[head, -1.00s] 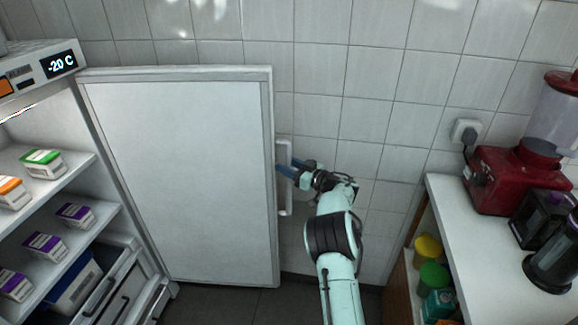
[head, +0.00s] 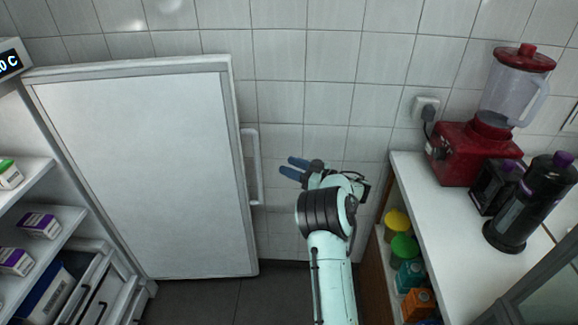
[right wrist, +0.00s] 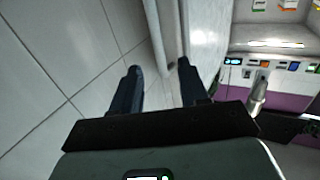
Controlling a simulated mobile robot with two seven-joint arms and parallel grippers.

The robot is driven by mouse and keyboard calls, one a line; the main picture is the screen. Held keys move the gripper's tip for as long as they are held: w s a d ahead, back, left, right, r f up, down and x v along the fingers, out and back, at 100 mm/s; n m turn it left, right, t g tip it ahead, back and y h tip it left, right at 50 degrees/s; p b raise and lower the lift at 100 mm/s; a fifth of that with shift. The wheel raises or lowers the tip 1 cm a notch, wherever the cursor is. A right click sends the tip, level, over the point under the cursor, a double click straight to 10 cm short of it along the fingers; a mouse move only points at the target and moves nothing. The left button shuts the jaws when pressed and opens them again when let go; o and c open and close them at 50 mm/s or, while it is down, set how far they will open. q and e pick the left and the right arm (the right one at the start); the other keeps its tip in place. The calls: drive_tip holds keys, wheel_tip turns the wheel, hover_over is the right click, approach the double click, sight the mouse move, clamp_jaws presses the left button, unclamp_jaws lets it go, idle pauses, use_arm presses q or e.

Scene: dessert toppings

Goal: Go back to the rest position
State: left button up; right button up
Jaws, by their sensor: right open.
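My right gripper (head: 291,169) is open and empty in the head view, in front of the tiled wall. It is a short way to the right of the white handle (head: 252,165) of the freezer door (head: 150,170), and apart from it. The door stands wide open. In the right wrist view, my right gripper's two dark fingers (right wrist: 156,85) are spread with nothing between them. The handle (right wrist: 156,35) and the door's edge show beyond the fingertips. My left gripper is not in the head view.
The open freezer at left has shelves with small cartons (head: 40,224) and drawers below. At right a white counter (head: 430,195) carries a red blender (head: 475,150) and a black bottle-like appliance (head: 525,205). Coloured containers (head: 404,247) stand on a shelf beneath it. Dark floor (head: 215,300) lies below.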

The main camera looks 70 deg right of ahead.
idle(0.4)
drive_tip(key=w+a+f+m+g+h, duration=0.1)
drive_tip(key=w+a+f+m+g, duration=0.3)
drive_tip(key=f, duration=0.6)
drive_tip(key=w+a+f+m+t+h, duration=0.1)
drive_tip(key=w+a+f+h, duration=0.15)
drive_tip(key=w+f, duration=0.5)
drive_tip(key=s+a+f+g+y, duration=0.1)
drive_tip(key=a+f+g+y, duration=0.4)
drive_tip(key=a+f, duration=1.4)
drive_tip(key=s+a+f+g+y, duration=0.1)
drive_tip(key=s+a+f+g, duration=0.15)
drive_tip(key=a, duration=0.55)
drive_tip(key=s+a+f+g+y, duration=0.2)
drive_tip(key=s+a+f, duration=0.15)
drive_tip(key=a, duration=0.55)
drive_tip(key=s+a+n+g+y, duration=0.3)
drive_tip(key=s+a+g, duration=0.3)
drive_tip(key=s+a, duration=0.8)
use_arm(q)
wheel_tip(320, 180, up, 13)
drive_tip(key=p, duration=1.3)
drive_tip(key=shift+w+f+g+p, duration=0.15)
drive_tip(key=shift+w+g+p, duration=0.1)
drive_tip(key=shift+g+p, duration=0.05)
use_arm(e)
wheel_tip(320, 180, up, 14)
drive_tip(key=w, duration=0.2)
drive_tip(key=shift+a+f, duration=0.15)
drive_tip(key=shift+f, duration=0.05)
